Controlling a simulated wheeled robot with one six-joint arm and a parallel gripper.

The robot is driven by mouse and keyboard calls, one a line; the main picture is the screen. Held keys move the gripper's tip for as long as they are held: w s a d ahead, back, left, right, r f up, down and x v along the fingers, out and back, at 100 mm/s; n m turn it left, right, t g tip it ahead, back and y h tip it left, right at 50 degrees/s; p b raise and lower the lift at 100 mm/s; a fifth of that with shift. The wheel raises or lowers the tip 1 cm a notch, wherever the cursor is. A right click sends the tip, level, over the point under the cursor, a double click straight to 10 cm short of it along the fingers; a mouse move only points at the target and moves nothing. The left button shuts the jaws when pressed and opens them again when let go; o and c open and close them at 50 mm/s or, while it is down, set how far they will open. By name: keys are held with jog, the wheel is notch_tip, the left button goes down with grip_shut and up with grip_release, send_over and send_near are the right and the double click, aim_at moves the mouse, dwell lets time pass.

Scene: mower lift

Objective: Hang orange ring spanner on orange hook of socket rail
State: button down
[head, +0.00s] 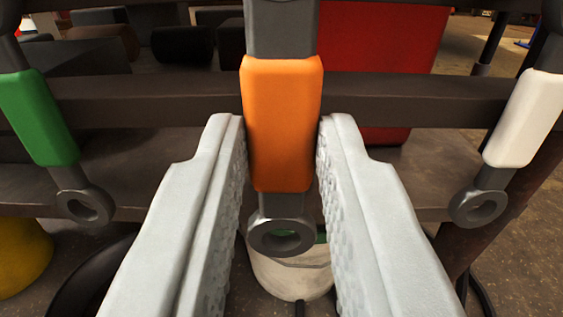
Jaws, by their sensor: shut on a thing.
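The orange ring spanner (283,140) stands upright in the middle of the head view. It has an orange sleeve on a grey shank and a ring at its lower end. My gripper (282,122) has its two pale, textured fingers on either side of the orange sleeve and is shut on it. The spanner's top runs out of the picture, so I cannot tell whether it touches a hook. No orange hook shows.
A green-sleeved spanner (40,118) is at left and a white-sleeved one (524,118) at right, both ring down. A dark horizontal bar (400,99) runs behind. A white bucket (292,275) is below, with a red block (385,45) behind.

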aim_at(281, 166)
jog(key=shift+w, duration=0.85)
jog(key=shift+w+f, duration=0.35)
jog(key=shift+w, duration=0.3)
jog(key=c, duration=1.2)
grip_release()
jog(key=shift+o, duration=0.2)
